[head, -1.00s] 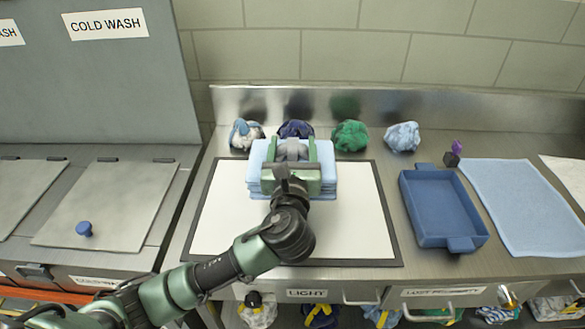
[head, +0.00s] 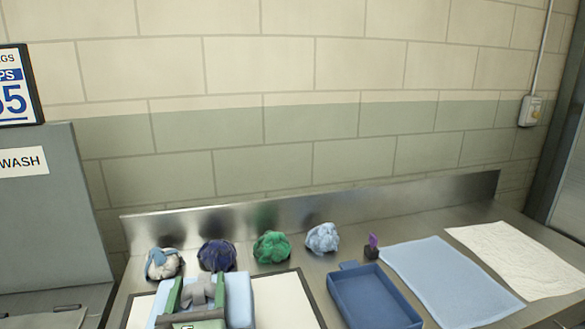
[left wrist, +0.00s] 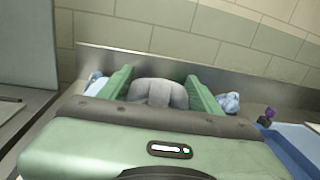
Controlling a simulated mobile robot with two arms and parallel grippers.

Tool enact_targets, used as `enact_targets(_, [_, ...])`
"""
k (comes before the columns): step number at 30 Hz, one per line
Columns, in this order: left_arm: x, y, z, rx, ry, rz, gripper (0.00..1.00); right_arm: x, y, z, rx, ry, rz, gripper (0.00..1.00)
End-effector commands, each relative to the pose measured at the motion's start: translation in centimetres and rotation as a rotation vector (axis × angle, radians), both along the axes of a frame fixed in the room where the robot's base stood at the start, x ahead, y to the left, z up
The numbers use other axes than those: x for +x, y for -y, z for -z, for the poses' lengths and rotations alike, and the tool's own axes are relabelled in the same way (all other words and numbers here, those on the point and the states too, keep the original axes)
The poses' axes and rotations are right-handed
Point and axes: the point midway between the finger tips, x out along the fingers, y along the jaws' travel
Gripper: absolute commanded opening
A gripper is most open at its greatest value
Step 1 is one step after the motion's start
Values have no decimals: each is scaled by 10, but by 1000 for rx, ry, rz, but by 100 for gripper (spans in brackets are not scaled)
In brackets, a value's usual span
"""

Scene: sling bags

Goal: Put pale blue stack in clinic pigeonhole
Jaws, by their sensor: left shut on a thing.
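The pale blue stack (head: 239,301) is at the bottom left of the head view, over the white board with a dark border (head: 285,302). My left gripper (head: 196,293) is over the stack, its green fingers shut on a grey rounded piece at the stack's top. In the left wrist view the grey piece (left wrist: 157,92) fills the gap between the fingers. I cannot tell whether the stack touches the board. The stack's lower part is cut off by the frame. The clinic pigeonhole is not seen. My right gripper is not in view.
Several crumpled bundles, including a green one (head: 272,247), line the back of the steel counter. A blue tray (head: 347,281), a small dark block with a purple top (head: 372,248), a flat blue cloth (head: 440,270) and a white cloth (head: 515,255) lie to the right.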

Motion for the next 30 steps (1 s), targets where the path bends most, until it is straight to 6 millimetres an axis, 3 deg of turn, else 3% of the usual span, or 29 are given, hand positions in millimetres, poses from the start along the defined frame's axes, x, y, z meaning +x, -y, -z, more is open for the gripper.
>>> enact_targets(3, [-29, -5, 26, 2, -2, 43, 0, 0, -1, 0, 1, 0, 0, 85])
enact_targets(9, [-69, -7, 51, 20, -2, 114, 0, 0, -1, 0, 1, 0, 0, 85])
enact_targets(19, [-105, -7, 68, 35, -6, 161, 0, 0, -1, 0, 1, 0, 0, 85])
enact_targets(30, [-169, -7, 91, 33, -7, 160, 0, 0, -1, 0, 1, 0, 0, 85])
